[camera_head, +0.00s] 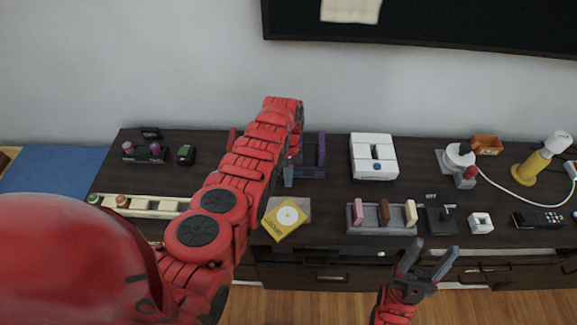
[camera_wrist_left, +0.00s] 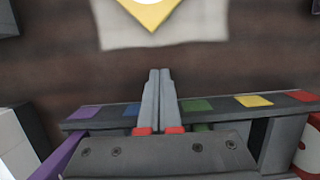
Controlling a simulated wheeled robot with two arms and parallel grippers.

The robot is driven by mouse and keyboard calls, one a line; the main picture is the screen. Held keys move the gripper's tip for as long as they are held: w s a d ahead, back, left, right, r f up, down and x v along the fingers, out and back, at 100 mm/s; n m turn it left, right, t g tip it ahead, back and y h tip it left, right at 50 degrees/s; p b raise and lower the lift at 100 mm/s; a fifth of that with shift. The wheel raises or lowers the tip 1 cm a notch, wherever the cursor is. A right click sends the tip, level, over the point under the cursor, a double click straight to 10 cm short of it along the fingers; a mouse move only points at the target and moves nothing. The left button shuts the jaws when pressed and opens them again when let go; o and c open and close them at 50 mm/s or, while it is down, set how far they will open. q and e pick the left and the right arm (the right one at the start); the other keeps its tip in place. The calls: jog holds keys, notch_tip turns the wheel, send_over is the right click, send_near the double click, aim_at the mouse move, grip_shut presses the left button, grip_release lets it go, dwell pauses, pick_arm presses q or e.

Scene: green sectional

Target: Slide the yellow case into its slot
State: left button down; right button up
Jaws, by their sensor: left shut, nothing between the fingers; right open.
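The yellow case (camera_head: 285,220) lies flat and turned at an angle on a pale pad (camera_head: 304,204) near the table's front edge. It also shows at the top of the left wrist view (camera_wrist_left: 150,8). The slotted rack (camera_head: 312,173) stands behind it, mostly hidden by my left arm. In the left wrist view, the rack's edge (camera_wrist_left: 228,104) has purple, blue, green, yellow and red marks. A purple case (camera_head: 322,148) stands at the rack's right end. My left gripper (camera_head: 289,181) is shut and empty over the rack's front edge. My right gripper (camera_head: 430,248) is open and empty before the table.
A white box (camera_head: 374,157) stands right of the rack. A grey tray (camera_head: 382,218) with upright blocks and a black switch box (camera_head: 440,220) are at front right. A long pale tray (camera_head: 150,206) lies at left. Bare wood lies between the rack and the pad.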

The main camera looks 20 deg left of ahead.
aim_at(288, 198)
pick_arm(q)
jog(key=shift+s+d+r+p, duration=0.2)
jog(key=shift+s+p, duration=0.35)
jog(key=shift+p, duration=0.65)
jog(key=shift+s+d+r+p, duration=0.15)
jog(key=shift+s+p, duration=0.4)
jog(key=shift+p, duration=0.65)
jog(key=shift+s+d+f+p, duration=0.1)
jog(key=shift+s+p, duration=0.4)
jog(key=shift+p, duration=0.55)
jog(key=shift+s+d+f, duration=0.1)
jog(key=shift+s+f, duration=0.05)
jog(key=shift+s, duration=0.15)
